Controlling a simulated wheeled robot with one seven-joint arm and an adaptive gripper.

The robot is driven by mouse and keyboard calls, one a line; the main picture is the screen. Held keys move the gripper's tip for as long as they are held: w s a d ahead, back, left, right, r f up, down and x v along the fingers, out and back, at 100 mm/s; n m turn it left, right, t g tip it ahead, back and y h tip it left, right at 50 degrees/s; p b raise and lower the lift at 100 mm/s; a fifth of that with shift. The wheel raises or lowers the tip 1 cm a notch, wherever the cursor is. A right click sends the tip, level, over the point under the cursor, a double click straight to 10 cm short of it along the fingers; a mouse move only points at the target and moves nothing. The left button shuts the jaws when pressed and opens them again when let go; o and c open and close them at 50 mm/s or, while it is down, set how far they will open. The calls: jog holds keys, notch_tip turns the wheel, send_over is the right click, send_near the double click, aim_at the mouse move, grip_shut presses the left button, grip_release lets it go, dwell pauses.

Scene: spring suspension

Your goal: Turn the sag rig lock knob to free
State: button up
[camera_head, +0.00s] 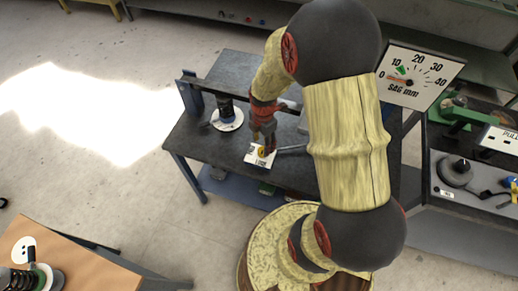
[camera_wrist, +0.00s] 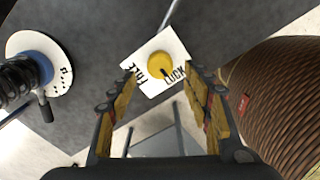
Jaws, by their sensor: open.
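The yellow lock knob (camera_wrist: 158,62) sits on a white plate (camera_wrist: 182,48) lettered FREE and LOCK. Its dark pointer mark is on the side facing the word LOCK. In the head view the plate (camera_head: 253,158) lies on the dark bench top, and the knob (camera_head: 261,152) is partly covered by my gripper. My gripper (camera_head: 264,146) is over the knob. In the wrist view my gripper (camera_wrist: 160,78) is open, one finger on each side of the lower plate, with the knob seen beyond the gap. Contact with the knob cannot be made out.
A black spring on a white round base (camera_wrist: 62,65) stands left of the plate. A thin metal rod (camera_head: 292,149) runs close beside the knob. A SAG mm dial (camera_head: 425,92) stands behind on the right. The bench's front edge (camera_head: 225,183) is near the plate.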

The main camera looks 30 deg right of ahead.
aim_at(262, 150)
notch_tip(262, 150, down, 6)
jog(key=shift+r+b, duration=0.1)
jog(key=shift+b, duration=0.5)
jog(key=shift+c, duration=1.2)
jog(key=c, duration=0.9)
